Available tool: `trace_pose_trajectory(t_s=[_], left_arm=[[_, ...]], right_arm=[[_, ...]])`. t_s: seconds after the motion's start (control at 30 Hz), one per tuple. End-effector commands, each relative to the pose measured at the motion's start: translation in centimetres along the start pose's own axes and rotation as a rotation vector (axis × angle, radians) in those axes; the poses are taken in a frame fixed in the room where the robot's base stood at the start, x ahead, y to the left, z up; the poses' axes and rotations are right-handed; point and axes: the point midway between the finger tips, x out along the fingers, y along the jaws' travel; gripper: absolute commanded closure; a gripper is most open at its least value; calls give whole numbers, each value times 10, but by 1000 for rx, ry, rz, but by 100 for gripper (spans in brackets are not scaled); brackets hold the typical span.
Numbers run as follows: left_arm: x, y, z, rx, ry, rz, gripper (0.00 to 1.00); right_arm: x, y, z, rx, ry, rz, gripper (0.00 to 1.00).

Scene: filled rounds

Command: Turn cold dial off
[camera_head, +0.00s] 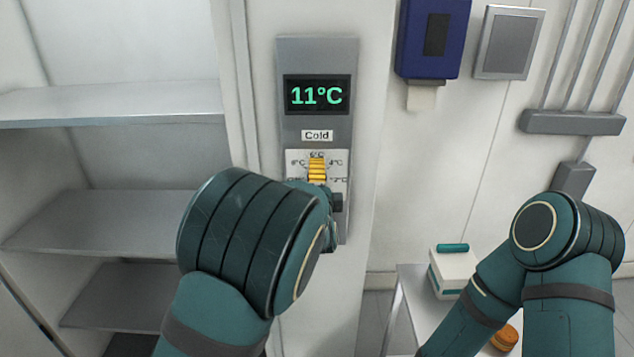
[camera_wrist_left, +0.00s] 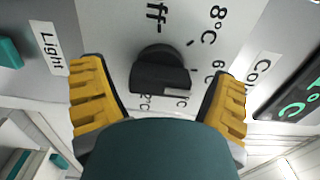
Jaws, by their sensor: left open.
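The cold panel (camera_head: 288,135) on the wall has a green display (camera_head: 317,95) reading 11°C and a "Cold" label (camera_head: 317,135). In the left wrist view the black cold dial (camera_wrist_left: 155,68) sits on a plate marked with temperatures and a partly cut-off "Off". A white mark shows on the dial's lower right; its exact setting is unclear. My left gripper (camera_wrist_left: 160,72) is open, with one yellow finger on each side of the dial. I cannot tell if they touch it. In the head view the gripper hides the dial. My right gripper is out of view.
A "Light" label (camera_wrist_left: 47,48) and a teal part (camera_wrist_left: 9,53) lie beside the dial plate. Grey shelves (camera_head: 110,103) stand at left. A blue wall box (camera_head: 434,38) hangs at right. A low table (camera_head: 403,310) holds a white-and-teal box (camera_head: 451,262) and an orange-brown round item (camera_head: 504,337).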

Motion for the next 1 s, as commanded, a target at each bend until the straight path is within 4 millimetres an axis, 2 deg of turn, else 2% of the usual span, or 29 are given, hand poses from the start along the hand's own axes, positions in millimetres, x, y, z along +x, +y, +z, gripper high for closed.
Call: trace_pose_trajectory(t_s=[0.1,0.3,0.67,1.0], left_arm=[[0,0,0,0,0,0,14],[0,0,0,0,0,0,81],[0,0,0,-34,0,-1,81],[0,3,1,-247,-1,-1,81]], right_arm=[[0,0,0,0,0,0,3],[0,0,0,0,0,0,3],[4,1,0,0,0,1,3],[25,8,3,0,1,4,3]])
